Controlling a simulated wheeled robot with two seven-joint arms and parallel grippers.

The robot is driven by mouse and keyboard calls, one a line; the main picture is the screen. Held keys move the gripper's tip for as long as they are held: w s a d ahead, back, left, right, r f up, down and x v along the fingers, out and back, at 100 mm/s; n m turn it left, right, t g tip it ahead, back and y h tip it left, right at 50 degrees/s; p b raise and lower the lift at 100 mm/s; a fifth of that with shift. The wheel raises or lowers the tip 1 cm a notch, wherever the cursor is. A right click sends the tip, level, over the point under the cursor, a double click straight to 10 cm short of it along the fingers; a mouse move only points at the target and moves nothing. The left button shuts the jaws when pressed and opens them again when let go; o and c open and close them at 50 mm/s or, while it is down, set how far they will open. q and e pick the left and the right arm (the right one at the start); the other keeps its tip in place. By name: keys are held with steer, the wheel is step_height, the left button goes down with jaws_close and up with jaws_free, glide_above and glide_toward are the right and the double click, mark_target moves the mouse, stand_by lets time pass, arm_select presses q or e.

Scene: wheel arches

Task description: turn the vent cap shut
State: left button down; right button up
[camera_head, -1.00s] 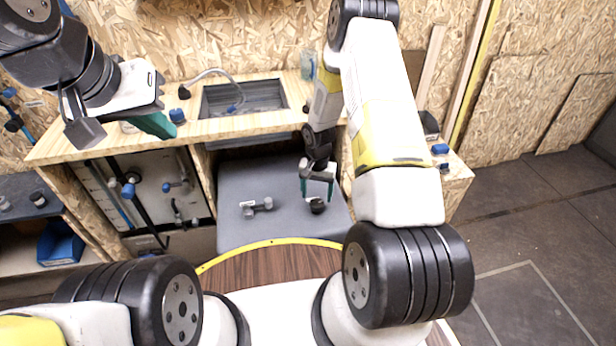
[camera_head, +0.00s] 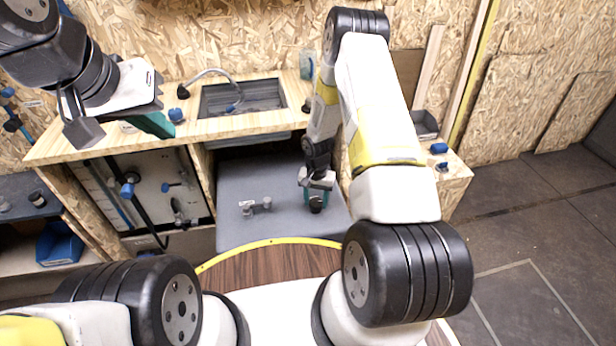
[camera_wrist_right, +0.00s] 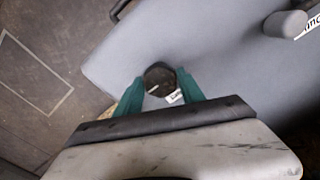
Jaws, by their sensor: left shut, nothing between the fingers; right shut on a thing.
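The vent cap (camera_head: 316,206) is a small dark round knob near the right edge of the grey box top (camera_head: 285,225). My right gripper (camera_head: 317,197) points down over it, with its green fingers shut on its sides. In the right wrist view the cap (camera_wrist_right: 160,76) sits between the two green fingertips (camera_wrist_right: 161,88), with a small white label beside it. My left gripper (camera_head: 155,124) is shut and empty, above the wooden counter at the left, well away from the cap.
Behind are the wooden counter (camera_head: 240,123) and a sink (camera_head: 243,98) with a faucet. A blue bin (camera_head: 60,244) is at lower left.

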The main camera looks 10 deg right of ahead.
steer(key=shift+n, duration=0.3)
steer(key=n, duration=1.3)
steer(key=shift+d, duration=0.1)
steer(key=shift+n, duration=2.1)
steer(key=o, duration=1.4)
steer(key=shift+c, duration=0.2)
